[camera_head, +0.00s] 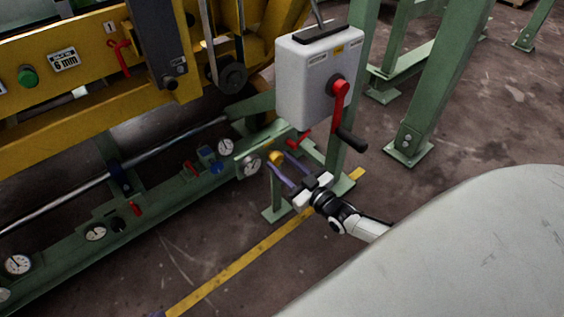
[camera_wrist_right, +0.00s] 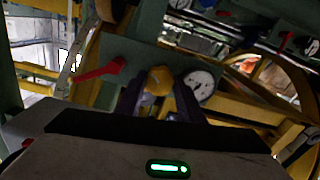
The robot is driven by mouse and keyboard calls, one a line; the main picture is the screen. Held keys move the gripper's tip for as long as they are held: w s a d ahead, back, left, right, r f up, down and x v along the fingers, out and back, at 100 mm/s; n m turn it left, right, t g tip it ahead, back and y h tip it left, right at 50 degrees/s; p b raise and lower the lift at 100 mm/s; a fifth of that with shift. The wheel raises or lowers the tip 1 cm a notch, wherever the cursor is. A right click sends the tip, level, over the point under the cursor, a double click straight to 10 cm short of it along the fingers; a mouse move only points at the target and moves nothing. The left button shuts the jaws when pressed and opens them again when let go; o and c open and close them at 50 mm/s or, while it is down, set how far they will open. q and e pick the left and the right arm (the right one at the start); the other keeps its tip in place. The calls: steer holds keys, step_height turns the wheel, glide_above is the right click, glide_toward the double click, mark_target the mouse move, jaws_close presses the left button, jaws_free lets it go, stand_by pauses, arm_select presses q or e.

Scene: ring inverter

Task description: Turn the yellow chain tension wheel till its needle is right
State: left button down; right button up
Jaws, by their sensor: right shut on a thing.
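The yellow chain tension wheel (camera_head: 276,157) sits on the green rail in the head view, below the white box. It also shows in the right wrist view (camera_wrist_right: 159,82), between the purple fingers. My right gripper (camera_head: 280,168) is shut on the yellow wheel, and its fingers partly hide it. A white round gauge (camera_wrist_right: 200,85) sits just right of the wheel in the wrist view. The gauge shows left of the wheel in the head view (camera_head: 250,166). It has a dark needle, but its exact reading is too small to tell. My left gripper is not in view.
A white box (camera_head: 310,80) with a red crank (camera_head: 341,100) and black handle stands above my right gripper. A red lever (camera_wrist_right: 98,71) is close to the wheel. Several other gauges line the green rail (camera_head: 165,195). Open floor lies in front.

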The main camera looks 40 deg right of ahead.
steer(key=n, duration=0.4)
steer(key=shift+n, duration=0.3)
steer(key=n, duration=0.4)
steer(key=shift+n, duration=0.3)
steer(key=n, duration=0.3)
steer(key=shift+n, duration=1.2)
steer(key=shift+n+b, duration=0.3)
steer(key=shift+n, duration=0.6)
steer(key=n+b, duration=0.1)
steer(key=n, duration=0.1)
steer(key=shift+n, duration=0.4)
steer(key=n+b, duration=0.1)
steer(key=n, duration=0.3)
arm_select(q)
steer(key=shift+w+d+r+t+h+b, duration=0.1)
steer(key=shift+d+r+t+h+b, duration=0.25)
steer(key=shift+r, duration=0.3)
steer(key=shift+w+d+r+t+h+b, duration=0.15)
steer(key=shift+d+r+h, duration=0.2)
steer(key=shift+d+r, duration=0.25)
arm_select(e)
steer(key=shift+r+n, duration=0.1)
steer(key=shift+n, duration=0.8)
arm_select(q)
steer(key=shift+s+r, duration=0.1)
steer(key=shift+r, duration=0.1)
